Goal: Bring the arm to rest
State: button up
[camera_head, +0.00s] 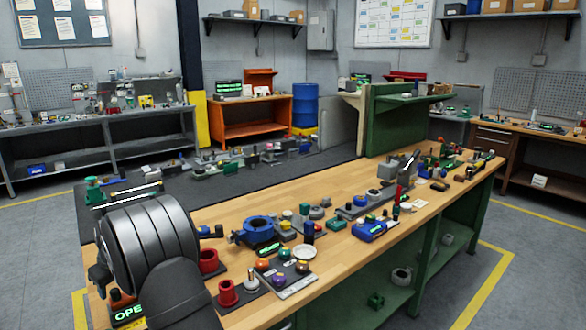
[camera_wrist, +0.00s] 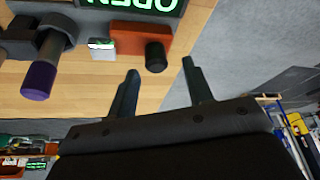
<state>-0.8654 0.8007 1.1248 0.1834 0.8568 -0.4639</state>
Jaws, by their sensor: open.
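My gripper shows in the wrist view (camera_wrist: 160,90), with its two dark fingers apart and nothing between them. Beyond the fingertips is an orange block (camera_wrist: 138,38) with a dark round knob, at the wooden bench's edge. A lit green OPEN sign (camera_wrist: 140,5) is beside it, and the sign also shows in the head view (camera_head: 128,314). In the head view my arm's large dark links fill the lower left over the bench, and my gripper cannot be made out there.
The wooden workbench (camera_head: 330,250) carries a blue clamp (camera_head: 258,230), red cylinders (camera_head: 208,262), a button panel (camera_head: 286,275) and several small fixtures. A green upright panel (camera_head: 385,125) stands at its far end. In the wrist view, a purple-tipped handle (camera_wrist: 40,80) juts out at left.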

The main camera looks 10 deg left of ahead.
jog(key=shift+x, duration=0.9)
jog(key=shift+w, duration=0.15)
jog(key=o, duration=1.2)
jog(key=shift+c, duration=0.2)
jog(key=s+r+m+t+h, duration=0.2)
jog(key=s+r+h, duration=0.1)
jog(key=r, duration=0.4)
jog(key=s+r+m+t+h, duration=0.1)
jog(key=s+r+m+h, duration=0.15)
jog(key=r, duration=0.55)
jog(key=a+x, duration=0.1)
jog(key=x, duration=0.9)
jog(key=shift+d, duration=0.2)
jog(key=shift+r, duration=0.15)
